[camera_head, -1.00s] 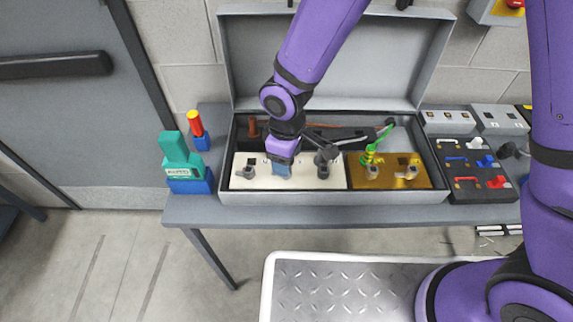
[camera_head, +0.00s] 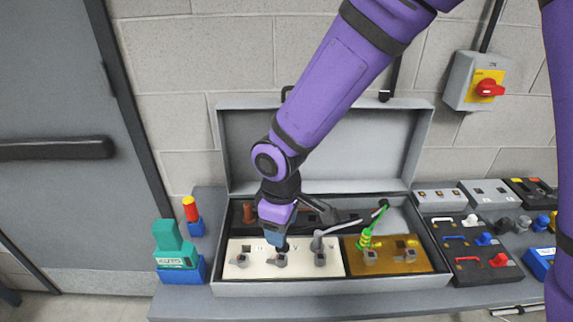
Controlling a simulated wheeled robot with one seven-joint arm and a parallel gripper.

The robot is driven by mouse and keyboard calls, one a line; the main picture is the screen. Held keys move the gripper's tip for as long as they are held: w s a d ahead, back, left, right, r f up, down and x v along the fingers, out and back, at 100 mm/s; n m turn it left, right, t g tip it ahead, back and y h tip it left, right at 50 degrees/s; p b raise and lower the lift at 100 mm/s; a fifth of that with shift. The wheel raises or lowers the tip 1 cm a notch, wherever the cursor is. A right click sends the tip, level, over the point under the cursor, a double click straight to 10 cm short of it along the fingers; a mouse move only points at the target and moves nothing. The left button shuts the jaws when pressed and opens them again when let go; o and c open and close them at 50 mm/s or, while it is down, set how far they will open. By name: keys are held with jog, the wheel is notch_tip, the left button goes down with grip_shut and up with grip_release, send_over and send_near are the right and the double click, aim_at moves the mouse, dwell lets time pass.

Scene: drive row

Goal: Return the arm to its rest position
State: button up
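My purple arm reaches down from the upper right, and my gripper (camera_head: 280,246) points down over the white panel in the open grey box. Its end hangs just above or at the middle grey knob (camera_head: 276,260) of the white panel (camera_head: 258,273). Whether it touches the knob I cannot tell. The fingers are too small and hidden by the wrist to show whether they are open or shut.
The grey box (camera_head: 440,284) has a raised lid (camera_head: 235,150) behind my arm. A gold panel (camera_head: 386,268) with a green-yellow part (camera_head: 364,240) is on the right. A teal-blue block (camera_head: 178,262) stands left. Dark switch panels (camera_head: 466,275) stand right. A red-knobbed switch (camera_head: 488,88) hangs on the wall.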

jog(key=w+d+r+m+t, duration=0.25)
jog(key=d+r+m, duration=0.35)
jog(key=d+r, duration=1.1)
jog(key=s+d+r+m+t, duration=0.1)
jog(key=s+d+r+m, duration=0.3)
jog(key=s+d, duration=0.3)
jog(key=s+d+r+m+t, duration=0.1)
jog(key=s+d+r+m, duration=0.3)
jog(key=s+d, duration=0.3)
jog(key=shift+d+r+t, duration=0.35)
jog(key=shift+d+r, duration=0.35)
jog(key=shift+d, duration=0.25)
